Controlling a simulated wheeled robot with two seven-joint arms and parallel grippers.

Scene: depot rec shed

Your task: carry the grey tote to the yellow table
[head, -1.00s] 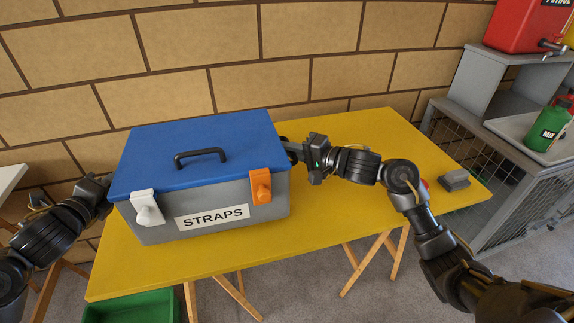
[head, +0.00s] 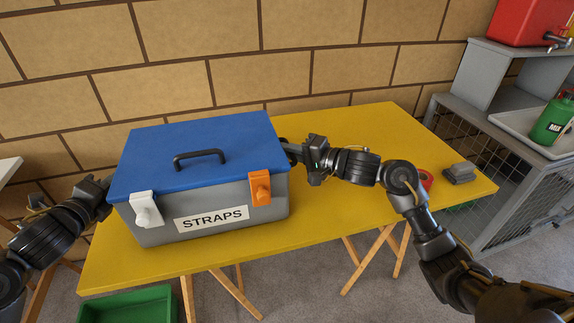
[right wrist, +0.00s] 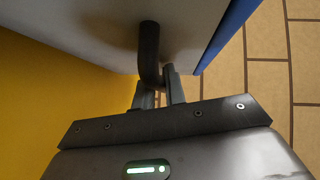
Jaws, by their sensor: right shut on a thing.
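The grey tote (head: 160,232) has a blue lid with a black handle, a STRAPS label, a white latch and an orange latch. In the head view it is level over the left part of the yellow table (head: 350,125). I cannot see whether its bottom touches the top. My right gripper (head: 288,150) is at its right end; the right wrist view shows the fingers (right wrist: 158,88) shut on a dark side handle (right wrist: 149,45). My left gripper (head: 106,188) is at the tote's left end, its fingertips hidden by the tote.
A grey block (head: 460,172) and a red round thing (head: 427,181) lie at the table's right end. A green crate (head: 130,303) is low at the front left. A grey cage unit (head: 495,170) with a red can (head: 510,25) and green bottle (head: 552,124) stands right. A brick wall is behind.

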